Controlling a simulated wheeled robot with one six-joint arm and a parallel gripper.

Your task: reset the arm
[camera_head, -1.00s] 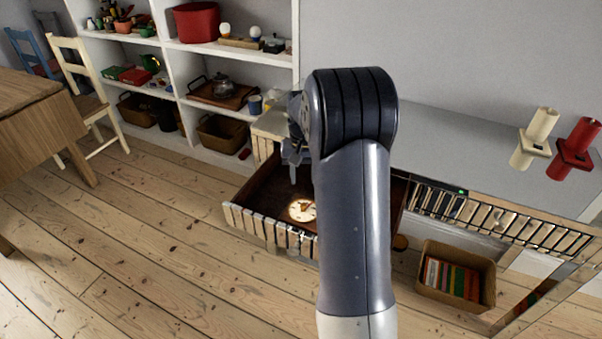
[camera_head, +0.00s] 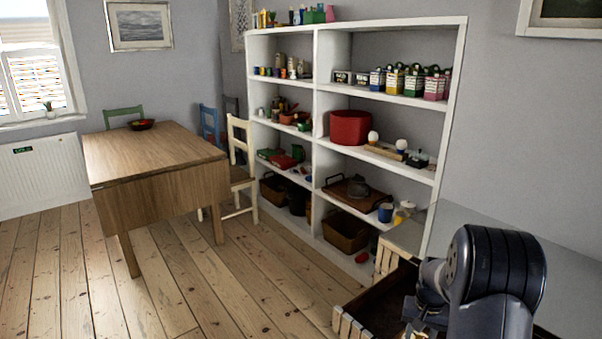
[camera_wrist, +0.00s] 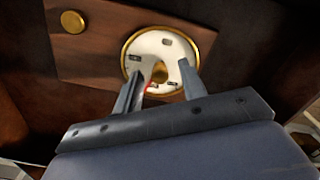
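My gripper (camera_wrist: 162,70) shows in the wrist view with its two fingers spread apart and nothing visibly held between them. Beyond the fingertips lies a round white dial with a gold rim (camera_wrist: 160,42), like a clock face, against dark brown wood. The fingertips overlap the dial in the picture; whether they touch it I cannot tell. In the head view my arm is bent at the lower right, over an open drawer (camera_head: 347,327) with a pale slatted front. The gripper's tips and the dial are out of sight there.
A white shelf unit (camera_head: 317,130) with a red bin (camera_head: 349,127) and several small goods stands behind the drawer. A wooden table (camera_head: 150,150) and a cream chair (camera_head: 243,180) stand at left. The floorboards between are clear. A round knob (camera_wrist: 74,22) shows in the wrist view.

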